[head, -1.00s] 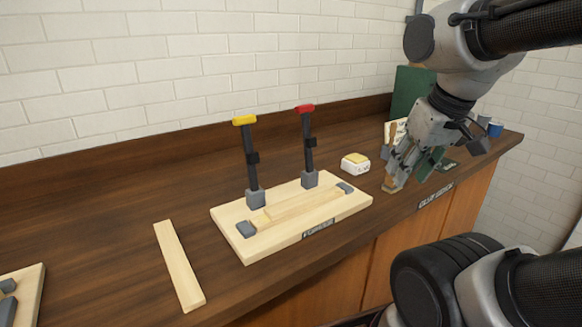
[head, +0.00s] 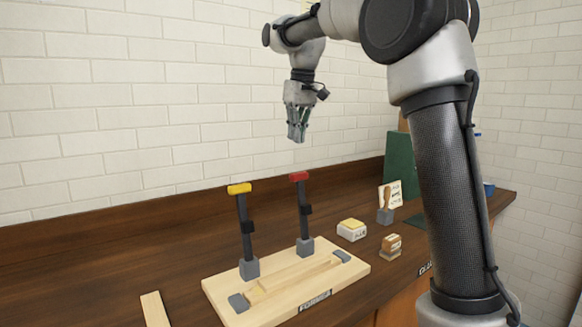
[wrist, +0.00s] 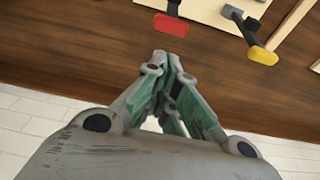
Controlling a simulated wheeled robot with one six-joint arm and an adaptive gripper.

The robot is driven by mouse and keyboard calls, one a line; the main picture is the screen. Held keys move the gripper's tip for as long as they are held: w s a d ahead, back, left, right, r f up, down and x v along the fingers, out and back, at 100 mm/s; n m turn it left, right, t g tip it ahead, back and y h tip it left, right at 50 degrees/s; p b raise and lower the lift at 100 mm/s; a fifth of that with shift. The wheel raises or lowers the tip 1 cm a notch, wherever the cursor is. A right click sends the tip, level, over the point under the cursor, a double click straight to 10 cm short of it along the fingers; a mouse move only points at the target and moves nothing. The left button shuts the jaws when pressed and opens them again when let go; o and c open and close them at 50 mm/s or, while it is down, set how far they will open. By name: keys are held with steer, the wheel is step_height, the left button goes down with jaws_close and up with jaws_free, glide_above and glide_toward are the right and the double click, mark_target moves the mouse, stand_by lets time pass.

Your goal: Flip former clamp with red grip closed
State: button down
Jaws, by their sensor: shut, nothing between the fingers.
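The clamp with the red grip (head: 299,177) stands upright on the wooden former board (head: 225,287), its dark lever raised. The red grip also shows in the wrist view (wrist: 171,25). The clamp with the yellow grip (head: 240,188) stands upright to its left, and its grip shows in the wrist view (wrist: 262,55). My gripper (head: 298,138) points down above the red grip, clear of it, with its fingers together and empty. In the wrist view my gripper (wrist: 172,58) is near the red grip but apart from it.
A light wooden strip lies on the former board between two grey blocks. A loose strip (head: 155,310) lies at the left. A white and yellow block (head: 351,230), a small wooden block (head: 391,245) and a holder with a brush (head: 385,213) stand at the right. A brick wall is behind.

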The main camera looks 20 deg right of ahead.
steer(key=w, duration=0.1)
steer(key=w+a, duration=0.2)
steer(key=shift+w+f, duration=0.25)
steer(key=shift+w, duration=0.05)
steer(key=shift+f, duration=0.15)
step_height(320, 180, down, 9)
steer(key=s, duration=0.2)
steer(key=shift+s+d, duration=0.15)
steer(key=shift+d, duration=0.3)
